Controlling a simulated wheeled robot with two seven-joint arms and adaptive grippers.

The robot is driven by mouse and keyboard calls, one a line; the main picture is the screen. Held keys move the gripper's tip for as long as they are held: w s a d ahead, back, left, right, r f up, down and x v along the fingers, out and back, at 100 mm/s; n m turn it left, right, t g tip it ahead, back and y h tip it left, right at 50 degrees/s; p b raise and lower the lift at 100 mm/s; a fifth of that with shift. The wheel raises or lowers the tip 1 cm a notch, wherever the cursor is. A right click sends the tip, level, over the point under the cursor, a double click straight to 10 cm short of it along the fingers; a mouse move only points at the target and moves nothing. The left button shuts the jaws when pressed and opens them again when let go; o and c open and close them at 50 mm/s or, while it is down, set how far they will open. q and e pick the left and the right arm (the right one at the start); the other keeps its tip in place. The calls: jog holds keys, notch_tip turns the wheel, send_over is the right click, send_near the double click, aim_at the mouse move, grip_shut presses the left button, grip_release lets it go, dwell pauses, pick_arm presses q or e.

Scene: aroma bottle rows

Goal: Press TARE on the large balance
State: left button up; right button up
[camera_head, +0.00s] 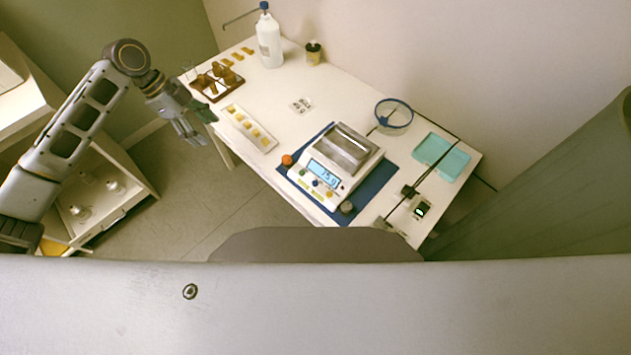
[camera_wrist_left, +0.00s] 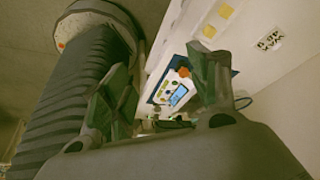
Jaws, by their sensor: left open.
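The large balance (camera_head: 337,160) is white with a metal pan and a lit blue display (camera_head: 323,173) that seems to read 15.0. It stands on a dark blue mat (camera_head: 372,188) on the white table. Several coloured buttons (camera_head: 318,184) sit on its front panel; I cannot read which one is TARE. My left gripper (camera_head: 196,130) is open and empty, off the table's left edge, well left of the balance. In the left wrist view the balance (camera_wrist_left: 177,92) shows small and far off between the open fingers (camera_wrist_left: 160,95). My right gripper is not in view.
A white strip with yellow squares (camera_head: 250,128) and a brown bottle rack (camera_head: 216,80) lie nearest my left gripper. A white bottle (camera_head: 269,40) stands at the back.

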pick_arm(q)
grip_shut()
dwell(1.4)
